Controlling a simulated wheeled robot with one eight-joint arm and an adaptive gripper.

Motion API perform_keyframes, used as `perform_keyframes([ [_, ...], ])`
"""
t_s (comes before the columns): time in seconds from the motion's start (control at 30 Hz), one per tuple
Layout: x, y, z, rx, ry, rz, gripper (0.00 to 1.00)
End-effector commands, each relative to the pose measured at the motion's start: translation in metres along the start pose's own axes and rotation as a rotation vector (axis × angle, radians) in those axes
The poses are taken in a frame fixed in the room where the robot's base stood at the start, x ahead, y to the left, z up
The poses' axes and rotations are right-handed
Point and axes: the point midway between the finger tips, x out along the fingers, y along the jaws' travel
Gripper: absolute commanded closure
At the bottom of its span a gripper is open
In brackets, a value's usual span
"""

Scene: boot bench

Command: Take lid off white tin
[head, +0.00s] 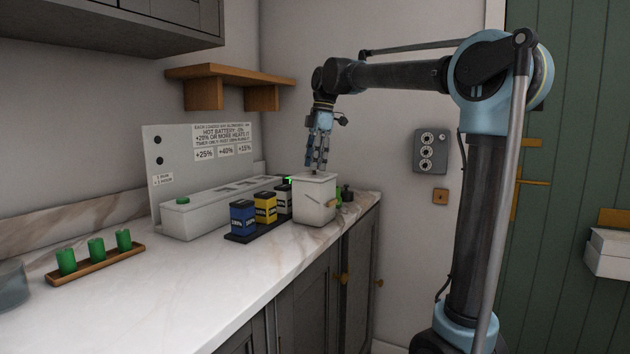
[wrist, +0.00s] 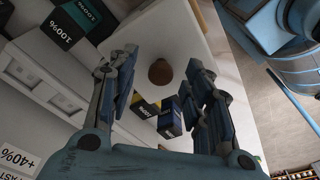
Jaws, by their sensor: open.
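The white tin (head: 314,203) stands on the right part of the counter in the head view, with its lid on. In the wrist view the pale lid (wrist: 150,42) shows with a round brown knob (wrist: 160,72) on it. My gripper (head: 318,167) points down just above the tin. In the wrist view my gripper (wrist: 158,78) is open, with its fingers apart on either side of the knob. I cannot tell whether the fingertips touch the lid.
Blue (head: 242,217) and yellow (head: 265,207) boxes stand close left of the tin on a dark tray. A long white unit (head: 218,207) is behind them. Green cylinders (head: 96,247) sit on a wooden tray at left. The front counter is clear. A wooden shelf (head: 228,75) hangs above.

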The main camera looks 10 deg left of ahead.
Motion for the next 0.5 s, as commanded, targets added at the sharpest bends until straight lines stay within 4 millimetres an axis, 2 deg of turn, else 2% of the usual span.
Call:
perform_keyframes([
  [0.1,0.0075,-0.0001,0.0,0.0,0.0,0.0,0.54],
  [0.33,0.0083,0.0,-0.0001,0.0,0.0,0.0,0.54],
  [0.37,0.0083,0.0,-0.0001,-0.001,0.0,0.0,0.59],
  [0.5,0.0082,0.0,-0.0001,-0.001,0.0,0.0,0.91],
])
